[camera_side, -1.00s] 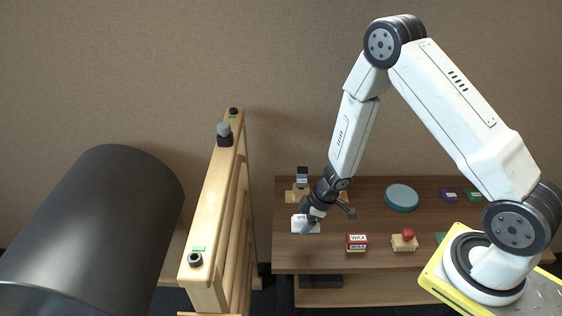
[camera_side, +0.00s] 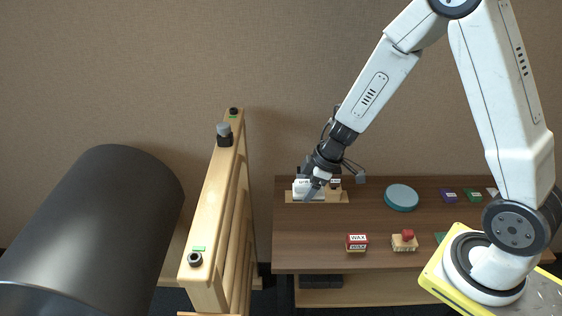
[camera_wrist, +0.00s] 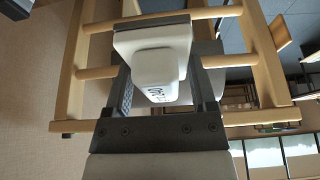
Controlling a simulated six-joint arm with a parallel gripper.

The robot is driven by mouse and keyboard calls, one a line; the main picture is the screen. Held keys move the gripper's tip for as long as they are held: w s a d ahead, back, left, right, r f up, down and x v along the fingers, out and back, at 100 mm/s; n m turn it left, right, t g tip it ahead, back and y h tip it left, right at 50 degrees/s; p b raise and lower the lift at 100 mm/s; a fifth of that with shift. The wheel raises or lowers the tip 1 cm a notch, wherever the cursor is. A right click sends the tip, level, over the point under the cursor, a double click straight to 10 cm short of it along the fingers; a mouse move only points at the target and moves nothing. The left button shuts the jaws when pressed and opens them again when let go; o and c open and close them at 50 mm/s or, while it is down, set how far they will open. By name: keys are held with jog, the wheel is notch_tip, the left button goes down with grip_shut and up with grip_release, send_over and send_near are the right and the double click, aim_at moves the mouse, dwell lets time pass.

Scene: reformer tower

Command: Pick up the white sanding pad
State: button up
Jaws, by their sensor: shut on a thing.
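The white sanding pad (camera_side: 300,187) is in my gripper (camera_side: 313,187), held above the wooden bench top (camera_side: 330,240). In the wrist view the pad (camera_wrist: 155,48) sits between the two dark fingers of my gripper (camera_wrist: 163,85), which are shut on it. Dark lettering shows on its lower part. In the side view the pad is partly hidden by the gripper and overlaps a light wooden base (camera_side: 338,200) at the back of the bench. I cannot tell how high above the bench the pad is.
A tall wooden ladder frame (camera_side: 213,215) stands left of the bench. On the bench are a WAX box (camera_side: 357,243), a block with a red knob (camera_side: 404,241), a teal disc (camera_side: 401,197) and a purple block (camera_side: 449,195). The front-left bench top is clear.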

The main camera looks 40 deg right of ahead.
aim_at(298, 182)
jog(key=shift+r, duration=2.8)
jog(key=o, duration=0.4)
jog(key=shift+c, duration=1.2)
jog(key=shift+w+a+r, duration=0.1)
jog(key=shift+w+a, duration=0.15)
jog(key=shift+a, duration=0.05)
jog(key=w+a+r+n+g, duration=0.1)
jog(key=w+a+r+n, duration=0.2)
jog(key=a, duration=0.2)
jog(key=w+a+r+n+g+y, duration=0.1)
jog(key=w+a+r+n, duration=0.2)
jog(key=a, duration=0.3)
jog(key=w+a+r+n+g, duration=0.1)
jog(key=w+a+r+n, duration=0.2)
jog(key=a, duration=0.3)
jog(key=shift+a+r, duration=0.25)
jog(key=shift+r, duration=0.15)
